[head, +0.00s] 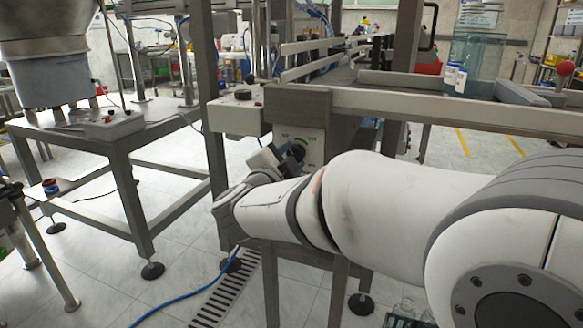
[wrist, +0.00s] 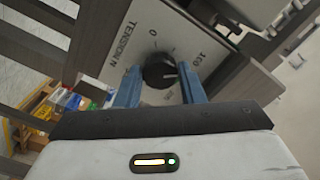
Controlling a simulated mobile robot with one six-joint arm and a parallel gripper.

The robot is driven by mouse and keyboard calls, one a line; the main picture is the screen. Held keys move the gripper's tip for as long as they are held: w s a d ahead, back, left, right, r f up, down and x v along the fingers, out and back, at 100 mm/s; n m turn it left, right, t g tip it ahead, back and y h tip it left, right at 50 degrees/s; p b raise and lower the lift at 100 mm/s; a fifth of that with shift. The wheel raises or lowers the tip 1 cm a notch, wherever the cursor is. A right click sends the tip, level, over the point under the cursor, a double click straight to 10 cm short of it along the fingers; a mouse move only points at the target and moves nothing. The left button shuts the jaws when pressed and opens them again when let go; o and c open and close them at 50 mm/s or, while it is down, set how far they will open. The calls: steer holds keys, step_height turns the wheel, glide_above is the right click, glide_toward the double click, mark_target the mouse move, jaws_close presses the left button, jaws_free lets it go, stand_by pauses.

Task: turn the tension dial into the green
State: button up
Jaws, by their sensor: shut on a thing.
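In the head view, the panel (head: 313,146) carries a green mark beside my gripper (head: 291,158). My wrist and gripper hide the dial there. No green band is clear in the wrist view.
A conveyor frame with a long rail (head: 430,104) runs above and right of the panel. A control box with a black knob (head: 243,95) sits up left. A grey metal table (head: 95,140) stands at left. Open floor with a drain grate (head: 228,292) lies below.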

steer(key=m+b, duration=0.4)
steer(key=m, duration=0.6)
steer(key=shift+m, duration=0.6)
steer(key=o, duration=1)
steer(key=shift+r, duration=0.1)
steer(key=shift+p+v, duration=1.1)
steer(key=shift+v, duration=2.85)
